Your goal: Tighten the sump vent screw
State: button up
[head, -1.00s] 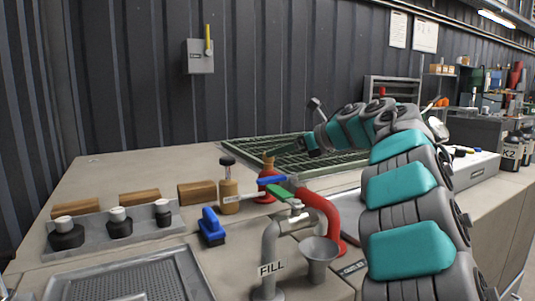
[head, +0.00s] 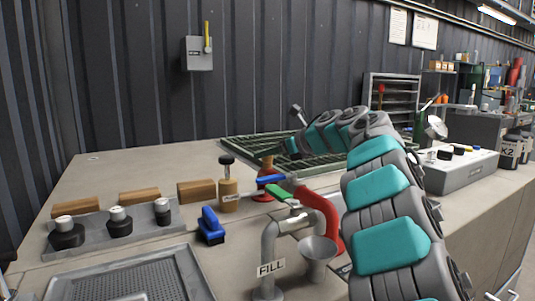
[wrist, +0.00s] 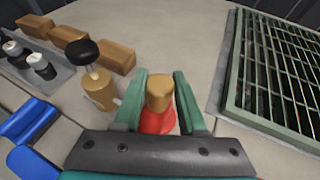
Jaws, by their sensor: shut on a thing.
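A red fitting (head: 268,180) with a tan, brass-coloured top (head: 267,162) stands on the bench, left of my wrist in the head view. In the wrist view the brass-coloured top (wrist: 159,91) is between my green fingers, with the red body (wrist: 157,122) below it. My gripper (wrist: 159,95) is shut on this top. My gripper (head: 282,148) is small and partly blends with the grating in the head view. No label reading sump vent is legible, so I cannot confirm that this top is the screw.
A brass post with a black knob (head: 228,185) stands close left. A green grating (head: 245,149) lies behind.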

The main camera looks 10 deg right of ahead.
grip_shut()
jog(key=shift+m+t+h, duration=0.3)
jog(key=shift+m+h, duration=0.1)
jog(key=shift+h, duration=0.1)
jog(key=m+t+h, duration=0.1)
jog(key=m+h, duration=0.1)
jog(key=m, duration=0.1)
jog(key=shift+a+r+t+h, duration=0.1)
jog(key=shift+t+h, duration=0.2)
jog(key=shift+h, duration=0.1)
jog(key=m+t+h+p, duration=0.1)
jog(key=m+h, duration=0.3)
jog(key=h, duration=0.1)
jog(key=shift+d, duration=0.2)
jog(key=shift+m+h, duration=1.6)
jog(key=shift+a+m+g+h, duration=0.1)
jog(key=shift+m+g+h, duration=0.5)
jog(key=shift+m+h, duration=0.7)
jog(key=shift+m+g+h, duration=0.5)
jog(key=shift+m+h, duration=0.3)
jog(key=shift+h, duration=0.2)
